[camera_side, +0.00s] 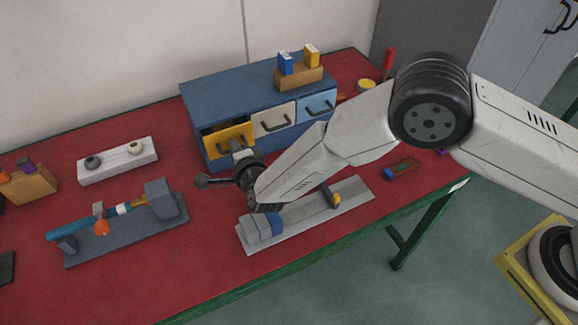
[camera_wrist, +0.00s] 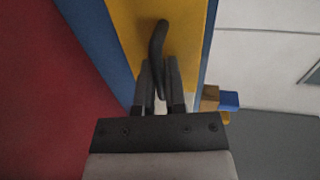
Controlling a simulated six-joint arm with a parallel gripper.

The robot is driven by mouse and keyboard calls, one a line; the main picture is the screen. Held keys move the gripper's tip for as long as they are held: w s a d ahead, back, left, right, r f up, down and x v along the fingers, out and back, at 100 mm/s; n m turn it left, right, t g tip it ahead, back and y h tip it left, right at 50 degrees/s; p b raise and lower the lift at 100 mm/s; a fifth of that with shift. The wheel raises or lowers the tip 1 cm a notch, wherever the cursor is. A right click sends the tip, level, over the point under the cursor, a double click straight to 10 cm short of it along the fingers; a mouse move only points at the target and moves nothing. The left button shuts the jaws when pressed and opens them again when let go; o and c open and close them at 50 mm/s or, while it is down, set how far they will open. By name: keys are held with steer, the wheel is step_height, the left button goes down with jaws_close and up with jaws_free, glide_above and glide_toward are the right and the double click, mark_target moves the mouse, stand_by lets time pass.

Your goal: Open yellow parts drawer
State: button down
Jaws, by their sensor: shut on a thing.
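The yellow parts drawer (camera_side: 229,139) is the left one of three in the blue cabinet (camera_side: 222,94). It stands partly out, with a dark gap showing behind its front. In the wrist view its yellow front (camera_wrist: 185,22) fills the top middle, with a dark curved handle (camera_wrist: 158,45) on it. My gripper (camera_wrist: 158,82) is shut on the handle, one finger on each side of it. In the side view my gripper (camera_side: 240,157) is at the drawer front, and the arm hides part of the handle.
A white drawer (camera_side: 272,120) and a light blue drawer (camera_side: 316,104) look closed beside it. A wooden block (camera_side: 299,78) with blue and yellow items stands on the cabinet. A grey fixture plate (camera_side: 290,222) lies below my arm.

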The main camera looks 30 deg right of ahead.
steer(key=f+v, duration=0.2)
steer(key=v, duration=0.8)
steer(key=shift+s, duration=0.3)
steer(key=shift+a+f, duration=0.1)
steer(key=c, duration=0.7)
jaws_free()
steer(key=v, duration=0.7)
steer(key=shift+s, duration=0.3)
